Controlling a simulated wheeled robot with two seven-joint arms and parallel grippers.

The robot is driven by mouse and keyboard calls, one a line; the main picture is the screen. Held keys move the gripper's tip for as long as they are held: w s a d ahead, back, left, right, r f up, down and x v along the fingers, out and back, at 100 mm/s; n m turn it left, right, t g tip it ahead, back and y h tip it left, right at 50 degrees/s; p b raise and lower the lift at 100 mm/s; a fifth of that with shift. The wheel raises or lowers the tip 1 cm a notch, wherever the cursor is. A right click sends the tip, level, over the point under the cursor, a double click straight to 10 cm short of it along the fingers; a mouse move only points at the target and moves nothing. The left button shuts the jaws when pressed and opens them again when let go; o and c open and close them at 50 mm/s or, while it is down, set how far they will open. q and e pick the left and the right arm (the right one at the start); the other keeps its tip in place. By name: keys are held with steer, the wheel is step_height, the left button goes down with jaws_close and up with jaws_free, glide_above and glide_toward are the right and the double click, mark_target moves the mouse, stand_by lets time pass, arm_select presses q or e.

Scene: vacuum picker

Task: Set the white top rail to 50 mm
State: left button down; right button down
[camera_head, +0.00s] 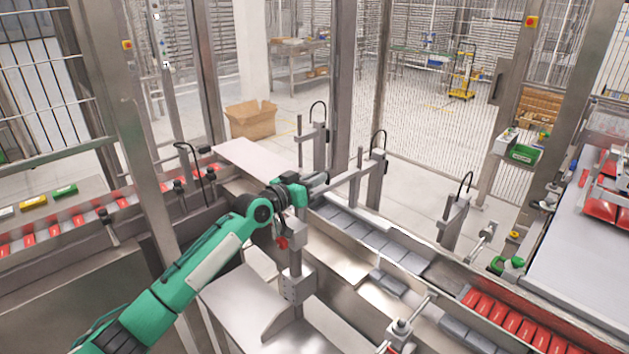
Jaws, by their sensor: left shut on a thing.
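My left arm reaches in from the lower left, and my left gripper (284,222) is at the upper part of a grey metal post bracket (296,258) beside the conveyor. It is shut on a small part there, near a red piece (282,242); the wrist hides most of the grip. A pale, whitish rail (362,216) runs along the far side of the conveyor, just beyond my wrist. I cannot read any scale or setting on it. My right gripper is not in view.
Grey blocks (378,238) lie in a row on the conveyor, with red packs (512,324) at lower right. Upright posts with black hoses (376,170) stand along the far side. A cardboard box (250,121) sits on the floor behind. Frame columns stand left of my arm.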

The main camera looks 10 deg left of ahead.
arm_select(q)
steer(key=shift+f, duration=0.45)
steer(key=shift+r, duration=0.15)
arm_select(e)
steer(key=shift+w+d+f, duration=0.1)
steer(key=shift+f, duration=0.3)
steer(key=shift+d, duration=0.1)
arm_select(q)
steer(key=c, duration=1.5)
jaws_free()
steer(key=shift+d, duration=0.1)
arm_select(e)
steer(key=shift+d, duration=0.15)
